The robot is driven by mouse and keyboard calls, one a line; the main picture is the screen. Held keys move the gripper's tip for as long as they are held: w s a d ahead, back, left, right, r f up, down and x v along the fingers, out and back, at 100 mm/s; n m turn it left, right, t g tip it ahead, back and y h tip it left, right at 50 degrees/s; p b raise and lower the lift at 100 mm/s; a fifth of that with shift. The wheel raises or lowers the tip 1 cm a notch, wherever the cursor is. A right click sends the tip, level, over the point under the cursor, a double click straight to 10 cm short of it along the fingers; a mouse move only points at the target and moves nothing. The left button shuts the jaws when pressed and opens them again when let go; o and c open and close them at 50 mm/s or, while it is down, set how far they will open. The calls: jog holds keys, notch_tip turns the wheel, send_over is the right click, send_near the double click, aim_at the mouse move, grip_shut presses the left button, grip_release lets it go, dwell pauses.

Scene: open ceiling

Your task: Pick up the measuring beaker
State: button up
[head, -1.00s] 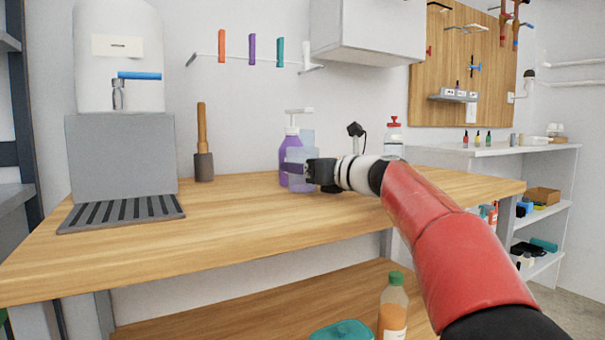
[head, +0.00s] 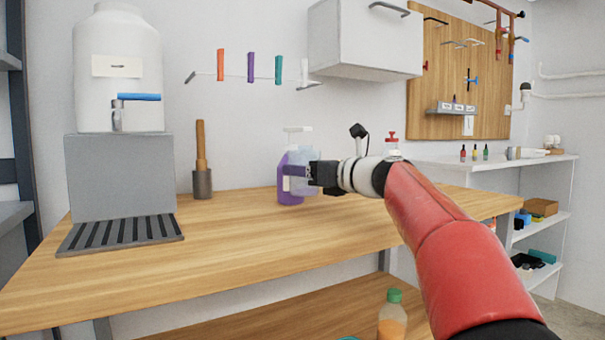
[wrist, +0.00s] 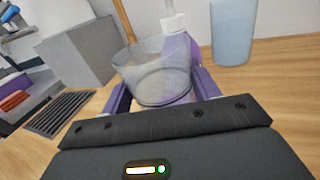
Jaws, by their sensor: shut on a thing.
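The measuring beaker is a clear, open-topped cup, seen best in the wrist view (wrist: 153,78), where it sits between my gripper's two purple fingers. In the head view the beaker (head: 303,183) is a faint pale-blue shape, partly hidden by the fingers and overlapping the bottle. It appears roughly upright and a little above the wooden bench; its exact gap to the bench is hard to tell.
The purple bottle (head: 284,188) with a white pump stands close behind the beaker. A pale-blue cup (wrist: 232,32) stands nearby in the wrist view. A grey dispenser stand with a drip grate (head: 122,233) is at left. The bench (head: 240,240) front is clear.

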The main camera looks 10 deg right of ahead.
jog(key=v, duration=1.7)
